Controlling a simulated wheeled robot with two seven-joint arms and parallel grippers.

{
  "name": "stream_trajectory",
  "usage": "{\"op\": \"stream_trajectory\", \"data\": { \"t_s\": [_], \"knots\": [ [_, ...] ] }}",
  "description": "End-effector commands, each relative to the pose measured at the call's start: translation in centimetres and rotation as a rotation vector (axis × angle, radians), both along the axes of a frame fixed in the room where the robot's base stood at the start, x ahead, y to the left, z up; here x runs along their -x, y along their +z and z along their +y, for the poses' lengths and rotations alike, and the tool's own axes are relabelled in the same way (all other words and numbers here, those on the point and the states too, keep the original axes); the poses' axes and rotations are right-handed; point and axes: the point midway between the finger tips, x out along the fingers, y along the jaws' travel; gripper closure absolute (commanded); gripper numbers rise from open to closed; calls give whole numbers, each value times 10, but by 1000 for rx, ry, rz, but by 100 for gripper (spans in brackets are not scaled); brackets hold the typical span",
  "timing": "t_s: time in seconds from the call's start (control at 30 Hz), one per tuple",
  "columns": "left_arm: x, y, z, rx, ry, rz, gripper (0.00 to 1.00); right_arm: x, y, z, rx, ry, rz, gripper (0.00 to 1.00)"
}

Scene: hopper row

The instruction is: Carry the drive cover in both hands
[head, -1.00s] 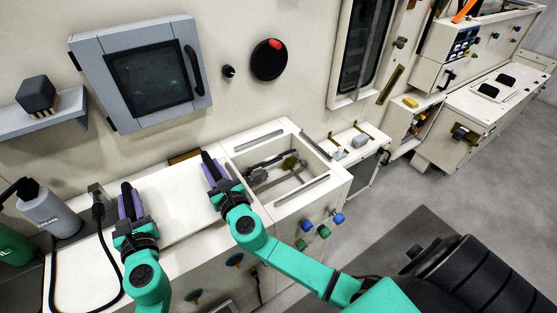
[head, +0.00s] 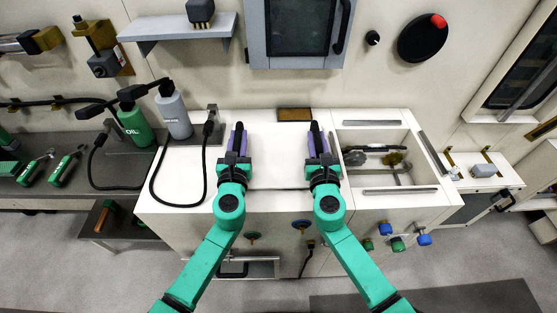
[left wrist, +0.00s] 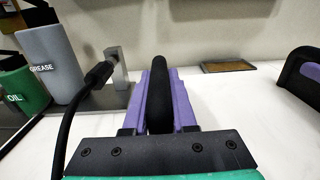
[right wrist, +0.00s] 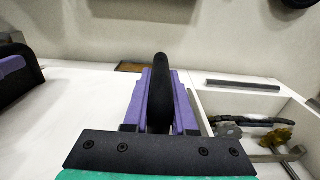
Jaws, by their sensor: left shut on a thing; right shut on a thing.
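The drive cover (head: 277,160) looks like a pale flat panel with a black handle at each side. It lies over the white bench top, left of an open bay (head: 372,191) with gears inside. My left gripper (head: 238,143), with purple fingers, is shut on the left black handle (left wrist: 160,90). My right gripper (head: 318,143) is shut on the right black handle (right wrist: 160,90), close to the bay's left edge. The panel's edges blend with the bench. I cannot tell whether it rests on the bench or hangs just above it.
A grease bottle (head: 175,115), an oil bottle (head: 134,124) and a black hose (head: 153,190) stand left of my left gripper. A shelf (head: 180,30) and a grey screen box (head: 258,48) are on the wall behind. Coloured knobs (head: 397,243) stick out at the front right.

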Motion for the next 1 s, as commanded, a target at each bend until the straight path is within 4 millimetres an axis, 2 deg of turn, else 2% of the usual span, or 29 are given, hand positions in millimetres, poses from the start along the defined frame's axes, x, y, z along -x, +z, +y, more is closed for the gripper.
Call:
{"op": "stream_trajectory", "data": {
  "t_s": [0.13, 0.17, 0.2, 0.23, 0.53, 0.63, 0.77, 1.0],
  "knots": [
    [0, -17, 1, 0, 2, -4, 100, 0, -17, -1, 0, -2, -4, 100],
    [0, -15, 1, 0, 2, -1, 68, 0, -15, -1, 0, -2, -1, 68],
    [0, -13, 1, 0, 2, -1, 52, 0, -13, -1, 0, -2, 0, 52],
    [0, -13, 1, 0, 2, 0, 45, 0, -13, -1, 0, -2, 0, 45],
    [1, -13, 0, 0, 0, 0, 45, 0, -13, 0, 0, -1, 0, 45],
    [10, -14, 0, -1, 0, 1, 45, 0, -13, 0, 0, 0, 0, 45],
    [39, -14, -1, -1, -1, 4, 45, 0, -13, 0, 0, 0, 0, 45],
    [102, -13, -3, -2, -2, 3, 45, 0, -13, 0, 0, 0, 0, 45]
  ]
}}
